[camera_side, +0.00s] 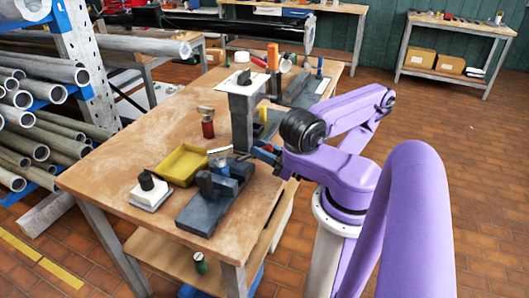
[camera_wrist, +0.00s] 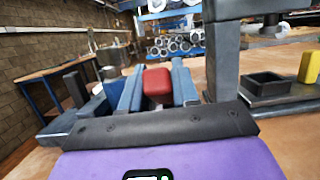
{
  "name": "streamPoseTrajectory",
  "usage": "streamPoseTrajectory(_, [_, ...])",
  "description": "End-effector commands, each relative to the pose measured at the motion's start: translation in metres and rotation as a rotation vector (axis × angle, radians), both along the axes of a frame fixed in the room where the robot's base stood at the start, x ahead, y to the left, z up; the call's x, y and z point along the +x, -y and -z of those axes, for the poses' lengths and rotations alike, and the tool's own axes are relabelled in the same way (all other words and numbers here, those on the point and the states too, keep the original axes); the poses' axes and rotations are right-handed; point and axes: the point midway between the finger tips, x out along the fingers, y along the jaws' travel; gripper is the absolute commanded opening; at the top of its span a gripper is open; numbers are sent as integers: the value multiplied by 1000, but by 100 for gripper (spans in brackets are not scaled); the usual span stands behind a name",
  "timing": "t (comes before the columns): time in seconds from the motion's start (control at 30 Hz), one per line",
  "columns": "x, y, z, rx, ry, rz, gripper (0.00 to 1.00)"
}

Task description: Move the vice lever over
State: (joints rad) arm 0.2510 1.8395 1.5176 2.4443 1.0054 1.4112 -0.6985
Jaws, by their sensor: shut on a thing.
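My gripper (camera_side: 264,151) is above the bench's right edge in the side view, just right of the grey post. In the wrist view its blue fingers (camera_wrist: 157,88) stand on both sides of a red grip (camera_wrist: 157,82), apparently the vice lever's end, and are shut on it. The lever's shaft is hidden. A dark blue-grey vice (camera_side: 196,211) with upright jaws sits on the bench's near corner, left of and nearer the camera than my gripper. A similar block shows at the left of the wrist view (camera_wrist: 62,127).
The grey post (camera_side: 241,125) with a white top plate stands close beside my gripper. On the wooden bench (camera_side: 130,150) are a yellow tray (camera_side: 181,165), a red canister (camera_side: 207,128) and a black-knobbed white block (camera_side: 150,192). Pipes fill a rack at left.

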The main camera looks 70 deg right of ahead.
Motion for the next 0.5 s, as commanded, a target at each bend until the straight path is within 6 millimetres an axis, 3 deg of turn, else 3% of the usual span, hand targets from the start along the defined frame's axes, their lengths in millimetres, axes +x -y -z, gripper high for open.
streamPoseTrajectory(0.5, [19, -2, -18, -9, -240, -6, 0])
